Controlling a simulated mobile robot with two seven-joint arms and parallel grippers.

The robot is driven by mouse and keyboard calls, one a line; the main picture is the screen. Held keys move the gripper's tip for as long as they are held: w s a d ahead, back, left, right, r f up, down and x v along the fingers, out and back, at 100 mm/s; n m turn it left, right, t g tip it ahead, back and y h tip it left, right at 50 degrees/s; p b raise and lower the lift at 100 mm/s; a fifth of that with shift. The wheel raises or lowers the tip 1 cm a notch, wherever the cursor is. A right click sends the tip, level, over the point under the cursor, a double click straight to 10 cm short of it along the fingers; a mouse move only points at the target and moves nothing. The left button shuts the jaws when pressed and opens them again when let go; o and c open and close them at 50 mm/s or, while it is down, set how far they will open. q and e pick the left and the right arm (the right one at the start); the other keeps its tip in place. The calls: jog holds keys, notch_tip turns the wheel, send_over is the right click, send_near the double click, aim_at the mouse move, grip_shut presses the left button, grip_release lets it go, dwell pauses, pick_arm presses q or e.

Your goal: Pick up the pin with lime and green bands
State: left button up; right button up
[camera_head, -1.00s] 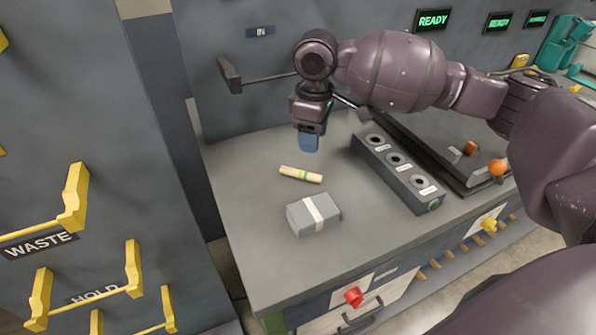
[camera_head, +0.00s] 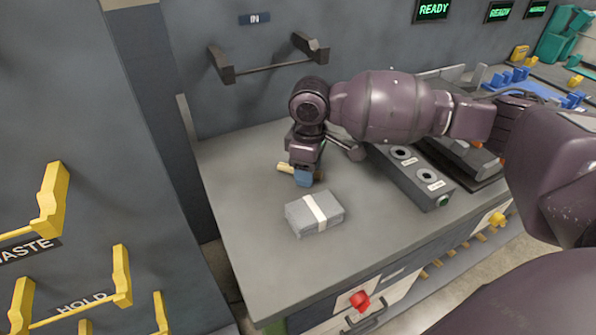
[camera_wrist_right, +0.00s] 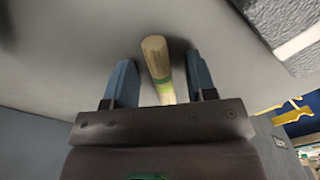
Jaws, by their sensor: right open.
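The pin (camera_wrist_right: 156,62) is a pale wooden rod with a green band, lying on the grey bench top. In the right wrist view it runs between the two blue fingers of my right gripper (camera_wrist_right: 160,84), with a gap on each side. Its lower end is hidden by the gripper body. In the head view my right gripper (camera_head: 304,178) is down at the bench over the pin, and only the pin's left end (camera_head: 285,168) shows clearly. The right gripper is open. My left gripper is in neither view now.
A grey block with a white band (camera_head: 300,226) lies just in front of the gripper; it also shows in the wrist view (camera_wrist_right: 285,25). A dark holder with round holes (camera_head: 437,197) stands to the right. The bench's left part is clear.

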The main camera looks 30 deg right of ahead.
jog(key=shift+r, duration=0.1)
grip_shut()
